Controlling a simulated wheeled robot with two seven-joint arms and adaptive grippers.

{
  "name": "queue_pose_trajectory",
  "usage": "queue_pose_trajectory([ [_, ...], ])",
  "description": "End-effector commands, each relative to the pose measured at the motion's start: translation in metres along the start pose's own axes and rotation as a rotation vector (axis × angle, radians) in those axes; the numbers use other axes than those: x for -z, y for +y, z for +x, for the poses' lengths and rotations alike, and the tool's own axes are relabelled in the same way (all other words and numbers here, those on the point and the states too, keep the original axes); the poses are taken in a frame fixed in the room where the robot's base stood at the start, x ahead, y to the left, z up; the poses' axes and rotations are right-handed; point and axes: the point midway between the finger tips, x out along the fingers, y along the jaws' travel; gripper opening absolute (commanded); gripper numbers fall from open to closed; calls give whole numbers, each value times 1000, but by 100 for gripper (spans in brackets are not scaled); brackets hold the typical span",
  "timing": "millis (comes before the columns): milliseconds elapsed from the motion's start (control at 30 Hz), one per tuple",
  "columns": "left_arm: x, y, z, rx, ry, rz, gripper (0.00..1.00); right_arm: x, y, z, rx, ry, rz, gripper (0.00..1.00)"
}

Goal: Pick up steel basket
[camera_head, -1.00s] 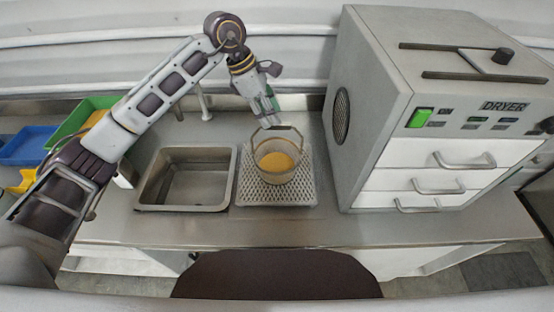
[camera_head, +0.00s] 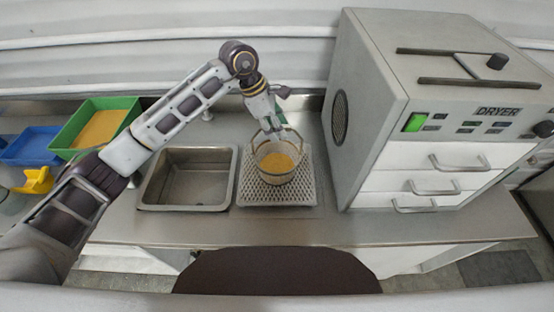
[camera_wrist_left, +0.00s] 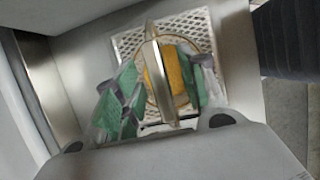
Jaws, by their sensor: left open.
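The steel basket (camera_head: 276,176) stands upright on a perforated metal drain plate (camera_head: 249,194), with yellow-orange material inside and a raised bail handle. My left gripper (camera_head: 277,137) is open, pointing down at the top of the basket's handle. In the left wrist view, the basket's handle (camera_wrist_left: 158,75) runs as a pale bar between the two green fingers of the left gripper (camera_wrist_left: 160,88). The fingers stand on either side of it, apart. The basket's yellow contents show behind the handle. My right gripper is not in view.
A steel sink (camera_head: 188,178) lies left of the drain plate. The large dryer (camera_head: 375,120) with drawers stands close on the right. A green tray (camera_head: 133,103), a blue tray (camera_head: 30,146) and a yellow scoop (camera_head: 36,181) are at far left. The counter front is clear.

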Motion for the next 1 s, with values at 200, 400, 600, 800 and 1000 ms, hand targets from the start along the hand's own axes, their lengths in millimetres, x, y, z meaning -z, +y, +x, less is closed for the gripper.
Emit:
queue_pose_trajectory([
  [200, 0, 0, 1, 0, 0, 0, 41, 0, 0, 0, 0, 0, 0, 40],
  [400, 0, 0, 1, 0, 0, 0, 41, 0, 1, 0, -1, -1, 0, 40],
  [600, 0, 0, 1, 0, 0, 0, 19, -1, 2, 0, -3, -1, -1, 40],
  [800, 0, 0, 1, 0, 0, -1, 0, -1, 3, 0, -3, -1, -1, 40],
  [1000, 0, 0, 1, 0, 0, -1, 0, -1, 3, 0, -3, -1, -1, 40],
])
